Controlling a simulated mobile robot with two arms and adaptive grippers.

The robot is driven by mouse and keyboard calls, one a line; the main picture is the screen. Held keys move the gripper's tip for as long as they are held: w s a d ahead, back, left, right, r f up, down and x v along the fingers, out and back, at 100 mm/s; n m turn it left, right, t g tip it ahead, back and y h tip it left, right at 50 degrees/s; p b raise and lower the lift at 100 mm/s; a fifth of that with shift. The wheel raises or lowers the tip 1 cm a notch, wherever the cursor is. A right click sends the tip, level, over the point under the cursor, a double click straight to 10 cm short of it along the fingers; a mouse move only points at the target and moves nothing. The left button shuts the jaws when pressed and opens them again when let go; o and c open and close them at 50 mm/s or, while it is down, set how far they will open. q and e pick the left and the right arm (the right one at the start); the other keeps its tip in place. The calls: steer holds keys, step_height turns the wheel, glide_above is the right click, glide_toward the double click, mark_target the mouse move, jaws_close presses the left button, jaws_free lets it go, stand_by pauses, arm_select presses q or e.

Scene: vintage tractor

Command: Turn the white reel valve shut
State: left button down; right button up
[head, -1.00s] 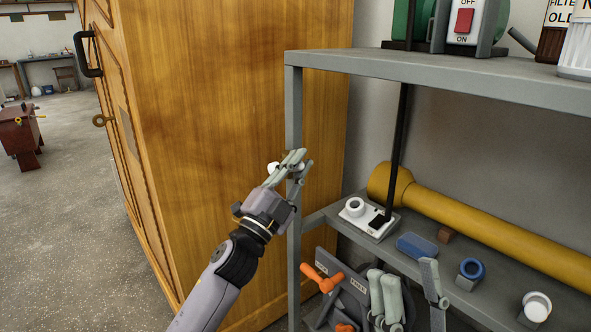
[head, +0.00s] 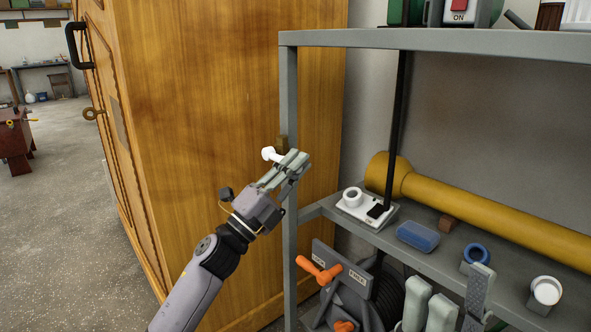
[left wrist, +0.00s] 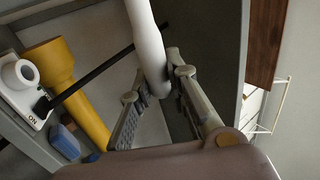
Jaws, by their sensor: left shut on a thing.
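The white reel valve's handle (head: 268,153) shows by the shelf's front left post, its rounded end sticking out to the left of my left gripper (head: 288,164). In the left wrist view the white handle (left wrist: 148,48) passes between the two fingers of my left gripper (left wrist: 158,95), which is shut on it. The gripper hides the rest of the valve in the head view. My right gripper (head: 455,300) shows only its fingers at the bottom edge; they stand apart with nothing seen between them.
A grey shelf (head: 420,38) holds a yellow tube (head: 490,212), a white switch box (head: 367,208), a blue box (head: 418,236) and rings. A dark reel (head: 388,290) with orange handles (head: 320,271) stands below. A wooden cabinet (head: 220,90) is close behind my left arm.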

arm_select(q)
steer(key=shift+s+d+f, duration=0.1)
steer(key=shift+f, duration=0.05)
steer(key=c, duration=1.5)
jaws_free()
steer(key=v, duration=1.2)
